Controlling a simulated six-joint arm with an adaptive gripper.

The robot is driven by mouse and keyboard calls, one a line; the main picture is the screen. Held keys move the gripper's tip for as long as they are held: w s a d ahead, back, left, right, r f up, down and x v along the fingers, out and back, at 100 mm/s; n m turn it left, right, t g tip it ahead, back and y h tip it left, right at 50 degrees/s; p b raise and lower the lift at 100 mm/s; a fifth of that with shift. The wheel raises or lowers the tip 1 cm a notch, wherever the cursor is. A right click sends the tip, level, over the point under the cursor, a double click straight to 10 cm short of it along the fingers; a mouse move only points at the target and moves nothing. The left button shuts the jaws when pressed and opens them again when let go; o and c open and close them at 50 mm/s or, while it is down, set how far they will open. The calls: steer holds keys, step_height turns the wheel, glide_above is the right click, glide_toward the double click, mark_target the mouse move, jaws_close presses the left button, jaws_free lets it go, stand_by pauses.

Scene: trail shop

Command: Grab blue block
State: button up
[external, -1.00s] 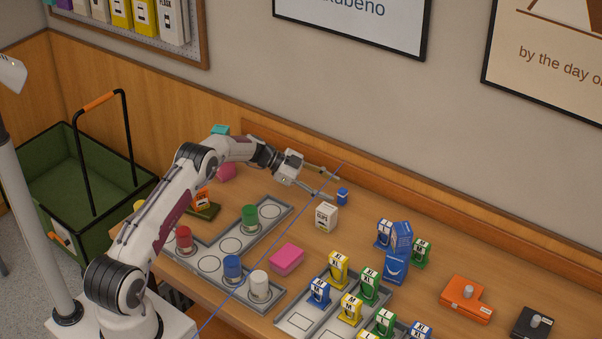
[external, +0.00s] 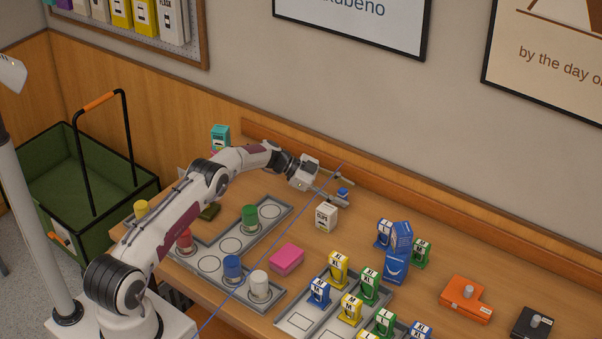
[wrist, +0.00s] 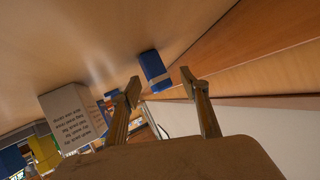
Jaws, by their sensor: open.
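I cannot tell whether a finger touches the block. Part of the block is hidden by a finger in the external view.
A white printed box (external: 326,218) stands just in front of my gripper. The wall ledge (external: 400,197) runs close behind. A grey tray with round spots (external: 209,263) holds coloured cylinders. A pink block (external: 286,259) and blue boxes (external: 397,266) stand nearer the front.

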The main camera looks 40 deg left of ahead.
mark_target(342, 190)
stand_by(0.4)
jaws_close()
steer(key=shift+r, duration=0.1)
steer(key=shift+r, duration=4.9)
